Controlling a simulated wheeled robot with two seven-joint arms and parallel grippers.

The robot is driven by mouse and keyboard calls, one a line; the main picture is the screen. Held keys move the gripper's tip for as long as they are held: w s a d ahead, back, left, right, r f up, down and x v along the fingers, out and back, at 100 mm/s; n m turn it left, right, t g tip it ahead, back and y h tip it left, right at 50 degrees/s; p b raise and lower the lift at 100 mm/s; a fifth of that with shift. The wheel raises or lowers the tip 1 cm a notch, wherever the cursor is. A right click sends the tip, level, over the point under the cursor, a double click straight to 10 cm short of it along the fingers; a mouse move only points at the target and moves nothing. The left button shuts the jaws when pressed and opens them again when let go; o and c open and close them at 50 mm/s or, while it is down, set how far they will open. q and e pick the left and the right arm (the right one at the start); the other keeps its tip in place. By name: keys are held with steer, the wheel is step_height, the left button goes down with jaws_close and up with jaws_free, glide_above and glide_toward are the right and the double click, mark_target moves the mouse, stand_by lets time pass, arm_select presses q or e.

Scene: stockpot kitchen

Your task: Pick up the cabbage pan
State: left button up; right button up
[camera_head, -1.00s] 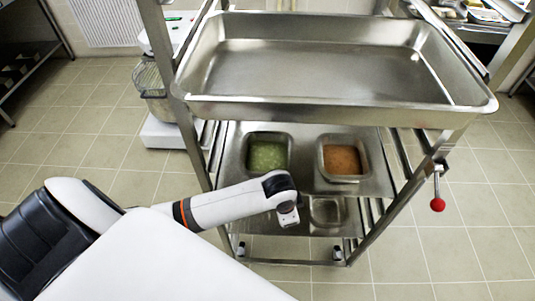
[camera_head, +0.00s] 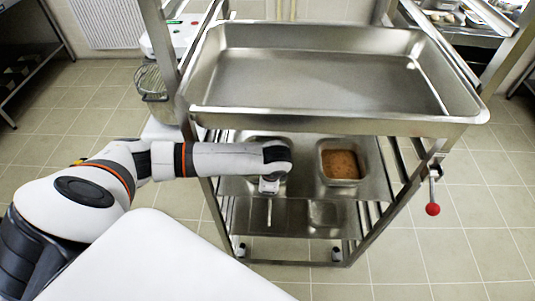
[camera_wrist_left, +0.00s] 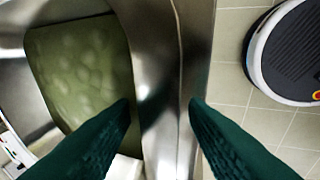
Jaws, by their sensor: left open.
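The cabbage pan is a steel pan with pale green contents (camera_wrist_left: 80,70), on the rack's middle shelf at the left. In the head view my left forearm and wrist cover nearly all of it. My left gripper (camera_head: 269,188) is at the front of this pan. In the left wrist view its dark green fingers (camera_wrist_left: 162,104) are apart, one on each side of the pan's steel rim (camera_wrist_left: 150,50). The left finger is over the contents and the right one is outside the wall. Whether they touch the wall I cannot tell. My right gripper is out of view.
A pan with orange-brown contents (camera_head: 342,163) stands to the right on the same shelf. A large empty steel tray (camera_head: 320,85) sits above. The lower shelf holds an empty pan (camera_head: 325,214). A red-knobbed lever (camera_head: 432,208) sticks out at the rack's right.

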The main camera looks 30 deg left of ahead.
arm_select(q)
steer(key=shift+w+a+f, duration=0.1)
steer(key=shift+a+f, duration=0.05)
steer(key=shift+f, duration=0.4)
jaws_close()
steer(key=shift+r, duration=0.2)
